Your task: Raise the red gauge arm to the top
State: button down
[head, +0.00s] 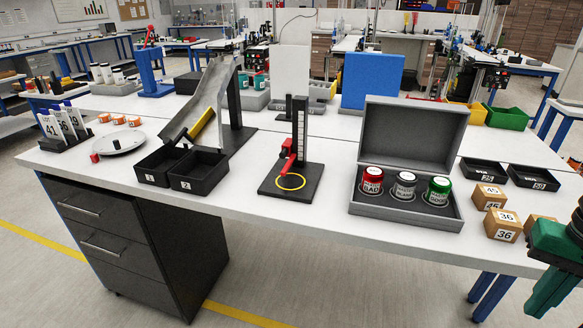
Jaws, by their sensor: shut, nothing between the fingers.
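The height gauge (299,130) stands upright on a dark base (272,188) near the front middle of the white table. My gripper (545,295), green with dark parts, shows partly at the lower right edge, cut off by the frame. It is shut and empty, far to the right of the gauge and apart from it.
An open grey case (408,210) with red, grey and green-lidded jars stands right of the gauge. Numbered boxes (502,225) lie between the case and my gripper. Left of the gauge are black bins (200,170) and a metal chute (203,100). The table in front of the gauge is clear.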

aim_at(287, 147)
jog(key=u, duration=2.3)
jog(key=k, duration=0.55)
jog(key=z, duration=0.55)
